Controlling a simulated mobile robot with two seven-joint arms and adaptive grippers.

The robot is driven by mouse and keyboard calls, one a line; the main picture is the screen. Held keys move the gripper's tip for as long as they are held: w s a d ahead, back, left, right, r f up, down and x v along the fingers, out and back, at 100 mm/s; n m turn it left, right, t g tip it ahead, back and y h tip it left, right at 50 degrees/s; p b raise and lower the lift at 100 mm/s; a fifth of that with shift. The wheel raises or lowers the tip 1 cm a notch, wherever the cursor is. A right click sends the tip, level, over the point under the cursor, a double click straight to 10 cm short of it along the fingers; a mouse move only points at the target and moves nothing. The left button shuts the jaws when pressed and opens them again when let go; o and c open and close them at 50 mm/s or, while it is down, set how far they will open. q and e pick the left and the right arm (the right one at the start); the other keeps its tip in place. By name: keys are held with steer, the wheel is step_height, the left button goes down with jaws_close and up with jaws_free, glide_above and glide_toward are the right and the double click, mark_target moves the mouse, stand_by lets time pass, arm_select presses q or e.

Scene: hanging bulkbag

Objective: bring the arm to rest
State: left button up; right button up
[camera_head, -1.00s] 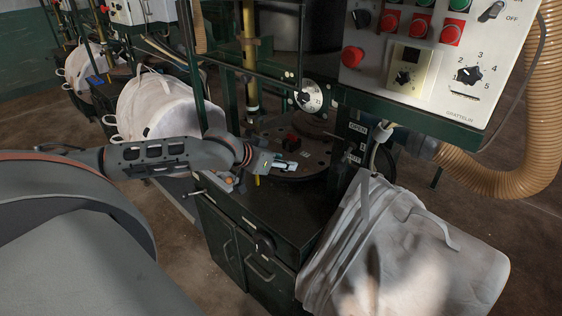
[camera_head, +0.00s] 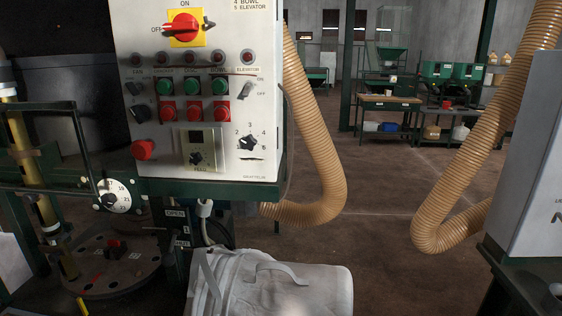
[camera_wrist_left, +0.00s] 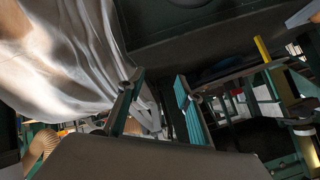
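My left gripper (camera_wrist_left: 157,100) shows in the left wrist view. Its two teal-padded fingers stand apart with a gap between them, so it is open. A pale bulk bag (camera_wrist_left: 60,55) hangs at the upper left of that view, close to the left finger. A pale strap shows behind the gap; I cannot tell whether a finger touches it. In the head view a white bag with a loop handle (camera_head: 275,290) hangs below the control panel, cut off by the lower edge. Neither arm shows in the head view, and my right gripper is in no view.
The control panel (camera_head: 200,110) with knobs and buttons fills the upper left. Ribbed tan hoses (camera_head: 320,150) hang at the middle and right. Open brown floor (camera_head: 390,250) lies beyond, with green workbenches behind.

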arm_select(q)
steer(key=s+a+f+g+y, duration=0.2)
steer(key=s, duration=0.5)
steer(key=s+a+f+g+y, duration=0.1)
steer(key=s+a+f+y, duration=0.1)
steer(key=s, duration=0.5)
steer(key=w+d+f+n+t+h, duration=0.1)
steer(key=d+f+n+t+h, duration=0.1)
steer(key=d+f+h, duration=0.5)
steer(key=d+f+t, duration=0.1)
steer(key=d+f, duration=0.5)
steer(key=d, duration=0.3)
steer(key=shift+w+f, duration=0.15)
steer(key=shift+w, duration=0.2)
